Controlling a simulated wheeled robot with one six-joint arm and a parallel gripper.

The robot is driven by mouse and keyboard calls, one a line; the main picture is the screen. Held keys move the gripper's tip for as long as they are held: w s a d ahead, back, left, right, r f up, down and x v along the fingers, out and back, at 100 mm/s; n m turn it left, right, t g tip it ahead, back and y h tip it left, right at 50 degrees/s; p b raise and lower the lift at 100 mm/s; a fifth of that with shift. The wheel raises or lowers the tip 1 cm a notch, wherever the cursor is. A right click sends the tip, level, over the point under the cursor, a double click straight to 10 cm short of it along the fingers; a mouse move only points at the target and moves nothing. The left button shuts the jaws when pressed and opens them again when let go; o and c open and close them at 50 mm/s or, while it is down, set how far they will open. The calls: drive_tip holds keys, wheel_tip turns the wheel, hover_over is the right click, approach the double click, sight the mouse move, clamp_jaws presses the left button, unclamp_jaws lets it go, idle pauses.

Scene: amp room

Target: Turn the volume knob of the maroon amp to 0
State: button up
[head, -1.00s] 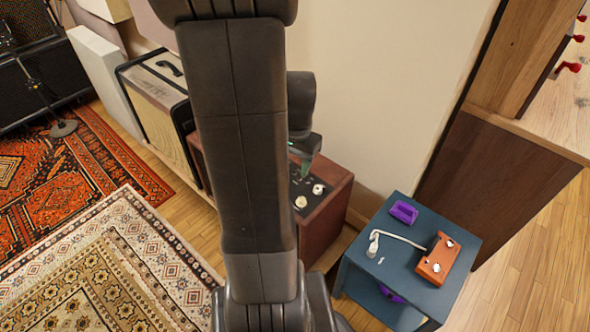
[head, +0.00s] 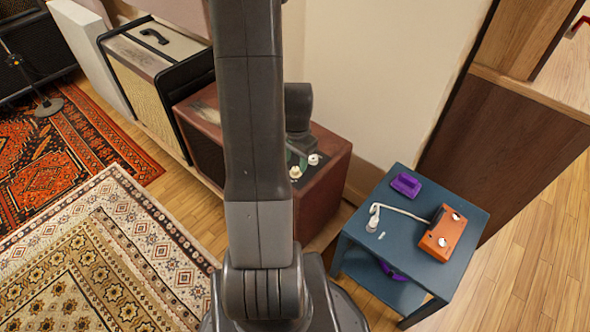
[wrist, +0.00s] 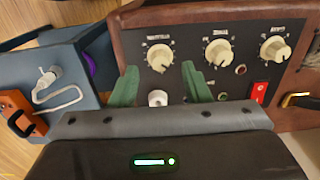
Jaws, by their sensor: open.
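The maroon amp (head: 330,200) stands against the wall in the head view, partly hidden behind my arm. In the wrist view its dark panel (wrist: 190,68) carries a left knob (wrist: 159,58), a middle knob (wrist: 219,53) and a right knob (wrist: 274,48), all cream. Their labels are too blurred to read surely. My gripper (wrist: 160,84) is open, its green fingers apart on either side below the left knob. A small white fitting (wrist: 157,98) shows between the fingers. No contact with a knob is visible. In the head view my arm mostly hides the gripper.
A blue side table (head: 385,262) with an orange pedal box (head: 442,234) and a purple object (head: 406,184) stands right of the amp. A cream-fronted amp (head: 150,85) stands to its left. A red switch (wrist: 259,92) is on the panel. Rugs cover the left floor.

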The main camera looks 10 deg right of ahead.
sight(295, 169)
drive_tip(key=shift+f+b, duration=0.35)
drive_tip(key=shift+f, duration=1.4)
clamp_jaws()
